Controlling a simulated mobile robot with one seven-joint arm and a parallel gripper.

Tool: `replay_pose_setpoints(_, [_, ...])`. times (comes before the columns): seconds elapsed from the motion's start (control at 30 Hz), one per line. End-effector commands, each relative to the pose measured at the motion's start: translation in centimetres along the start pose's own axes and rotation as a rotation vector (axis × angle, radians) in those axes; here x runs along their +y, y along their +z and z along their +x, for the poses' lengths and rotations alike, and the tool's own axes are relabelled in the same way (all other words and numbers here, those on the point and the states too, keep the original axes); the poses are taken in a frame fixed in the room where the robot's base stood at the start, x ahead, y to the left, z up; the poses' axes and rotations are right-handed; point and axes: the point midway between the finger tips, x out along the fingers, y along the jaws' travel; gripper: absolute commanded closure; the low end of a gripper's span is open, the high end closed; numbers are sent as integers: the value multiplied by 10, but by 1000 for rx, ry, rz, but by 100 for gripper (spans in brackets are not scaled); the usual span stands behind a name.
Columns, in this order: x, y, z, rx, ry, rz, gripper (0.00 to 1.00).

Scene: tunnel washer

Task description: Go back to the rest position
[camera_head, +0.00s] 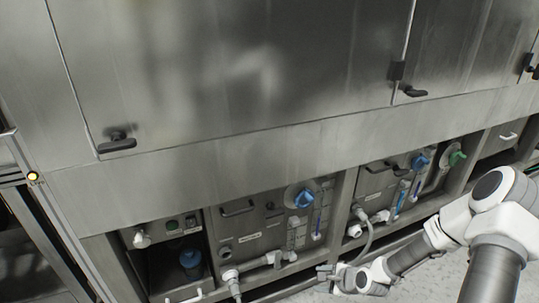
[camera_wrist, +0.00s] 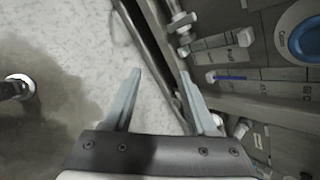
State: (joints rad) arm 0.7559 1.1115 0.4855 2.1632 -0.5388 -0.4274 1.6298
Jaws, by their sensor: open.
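My gripper (camera_wrist: 160,74) is open in the wrist view. Its two grey fingers are spread, with nothing between them. The fingers hang over the speckled floor (camera_wrist: 85,32) and the dark lower edge of the washer. In the head view, my white and grey arm reaches in from the right. My gripper (camera_head: 328,269) shows small at its end, low in front of the lower panels, close to a grey hose. I cannot tell whether it touches anything there.
Stainless washer doors (camera_head: 230,70) fill the top. Below are panels with a left blue knob (camera_head: 303,197), a right blue knob (camera_head: 419,162), a green knob (camera_head: 457,157), and a hose (camera_head: 368,238) with protruding white fittings. A blue-topped container (camera_head: 190,260) stands in an open bay.

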Motion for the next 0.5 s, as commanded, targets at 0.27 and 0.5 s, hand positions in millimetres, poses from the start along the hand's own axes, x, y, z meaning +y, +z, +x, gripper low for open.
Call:
replay_pose_setpoints(0.27, [-38,3,-63,160,133,-407,43])
replay_pose_setpoints(0.5, [-68,21,-126,270,236,-698,43])
